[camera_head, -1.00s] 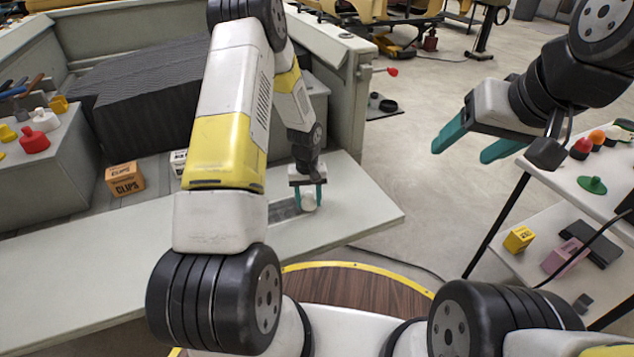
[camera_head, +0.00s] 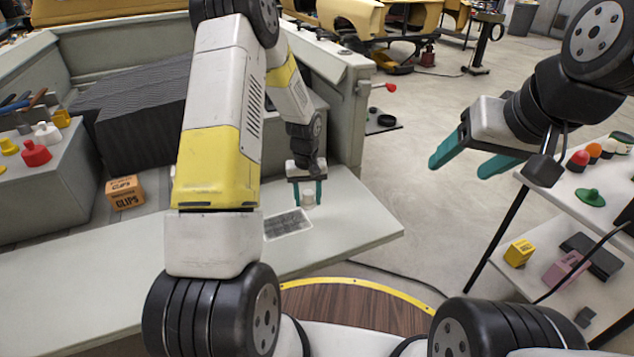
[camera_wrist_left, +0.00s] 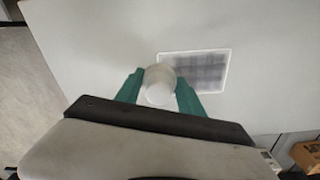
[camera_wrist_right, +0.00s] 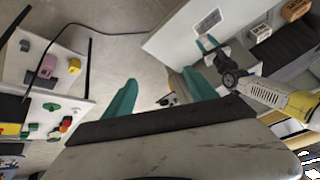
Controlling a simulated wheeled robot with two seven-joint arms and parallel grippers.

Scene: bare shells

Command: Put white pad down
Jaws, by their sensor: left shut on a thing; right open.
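The white pad (camera_head: 307,199) is a small pale round piece between the green fingers of my left gripper (camera_head: 307,195). In the left wrist view the pad (camera_wrist_left: 159,87) shows as a whitish cylinder, with the left gripper's fingers (camera_wrist_left: 158,95) shut on both sides of it. It is over the grey tailgate-like surface (camera_head: 345,230), beside a white-framed grey rectangle (camera_head: 288,224). I cannot tell whether the pad touches the surface. My right gripper (camera_head: 475,163) is open and empty, out over the floor near the shelf; its fingers also show in the right wrist view (camera_wrist_right: 160,100).
An orange clips box (camera_head: 125,192) and a dark ridged block (camera_head: 140,120) are at the left. A grey box with red, white and yellow pieces (camera_head: 36,153) stands further left. A shelf (camera_head: 570,200) with small objects is at right. The grey surface right of the pad is clear.

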